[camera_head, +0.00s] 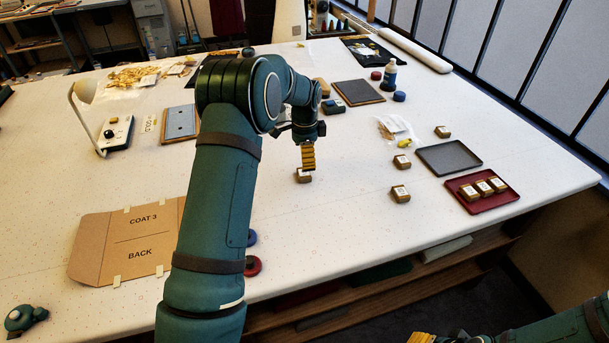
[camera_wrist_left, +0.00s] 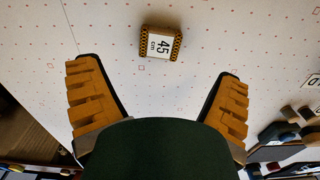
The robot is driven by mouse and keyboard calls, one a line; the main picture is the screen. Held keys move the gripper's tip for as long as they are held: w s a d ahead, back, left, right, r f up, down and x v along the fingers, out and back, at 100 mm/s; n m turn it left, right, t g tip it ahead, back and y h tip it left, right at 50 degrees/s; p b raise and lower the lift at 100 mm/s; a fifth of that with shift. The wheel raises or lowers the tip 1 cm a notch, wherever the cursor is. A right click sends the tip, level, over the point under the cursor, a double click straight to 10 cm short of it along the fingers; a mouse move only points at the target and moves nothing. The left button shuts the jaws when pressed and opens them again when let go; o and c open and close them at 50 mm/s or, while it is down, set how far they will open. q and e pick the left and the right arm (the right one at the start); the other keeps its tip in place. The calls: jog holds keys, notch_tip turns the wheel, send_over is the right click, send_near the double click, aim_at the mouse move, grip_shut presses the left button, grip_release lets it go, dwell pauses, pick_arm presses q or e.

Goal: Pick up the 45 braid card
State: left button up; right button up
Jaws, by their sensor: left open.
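The 45 braid card (camera_wrist_left: 161,44) is a small card wound with brown-gold braid, with a white "45 cm" label. It lies on the white table, ahead of and between my left gripper's fingers in the left wrist view. In the head view the card (camera_head: 303,176) is just below the left gripper (camera_head: 308,160), which partly overlaps it. My left gripper (camera_wrist_left: 160,95) is open and empty; the card is not between its pads. My right gripper (camera_head: 421,338) shows only as a yellow tip at the bottom edge, too cut off to judge.
Similar braid cards lie to the right (camera_head: 400,193), with others on the dark red tray (camera_head: 508,198). A grey tray (camera_head: 449,157) is beside it. A cardboard pattern (camera_head: 125,240) lies at left. The table around the 45 card is clear.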

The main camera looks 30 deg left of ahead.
aim_at(304, 172)
pick_arm(q)
jog(key=shift+s+f, duration=0.1)
jog(key=shift+f, duration=3.35)
jog(key=shift+r, duration=0.1)
jog(key=shift+c, duration=0.2)
jog(key=c, duration=1)
